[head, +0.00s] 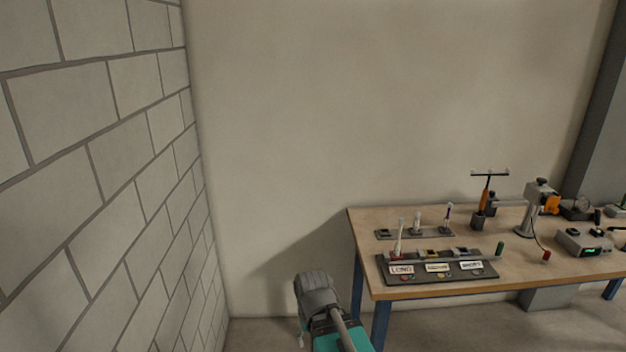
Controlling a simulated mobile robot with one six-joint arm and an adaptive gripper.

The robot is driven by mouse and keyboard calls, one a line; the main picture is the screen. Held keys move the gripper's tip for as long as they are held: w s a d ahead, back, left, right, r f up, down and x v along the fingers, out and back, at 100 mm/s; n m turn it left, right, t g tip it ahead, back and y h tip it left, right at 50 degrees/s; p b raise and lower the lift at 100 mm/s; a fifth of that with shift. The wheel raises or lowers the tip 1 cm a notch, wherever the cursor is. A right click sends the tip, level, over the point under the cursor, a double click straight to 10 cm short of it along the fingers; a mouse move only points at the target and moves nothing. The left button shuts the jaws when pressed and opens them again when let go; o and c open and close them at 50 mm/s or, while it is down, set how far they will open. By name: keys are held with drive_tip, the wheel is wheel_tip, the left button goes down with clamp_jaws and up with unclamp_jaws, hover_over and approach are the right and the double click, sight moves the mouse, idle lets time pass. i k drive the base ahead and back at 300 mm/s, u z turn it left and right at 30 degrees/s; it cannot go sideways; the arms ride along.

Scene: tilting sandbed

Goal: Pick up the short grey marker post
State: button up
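A narrow dark rack (432,235) stands on the wooden workbench, with a pale post (416,224) upright at its middle and a pale post with a dark purple part (448,217) at its right. Its left place holds no tall post. In front is a dark tray (392,281) with labels that seem to read LONG, MEDIUM and SHORT. A taller whitish post (399,240) stands upright at the LONG end. At this size I cannot tell which post is the short grey one. Part of my arm shows at the bottom, left of the bench; my gripper cannot be made out.
The workbench (335,294) also bears a green cylinder (500,249), a red cylinder (546,256), an orange-handled tool in a holder (486,198), a stand with an orange part (530,215) and a grey box with a green display (583,243). A block wall (90,180) rises at left.

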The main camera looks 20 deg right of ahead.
sight(416, 228)
drive_tip(key=k, duration=1.35)
drive_tip(key=z, duration=0.25)
drive_tip(key=i, duration=1.25)
drive_tip(key=z, duration=0.65)
drive_tip(key=i, duration=0.55)
drive_tip(key=u, duration=0.1)
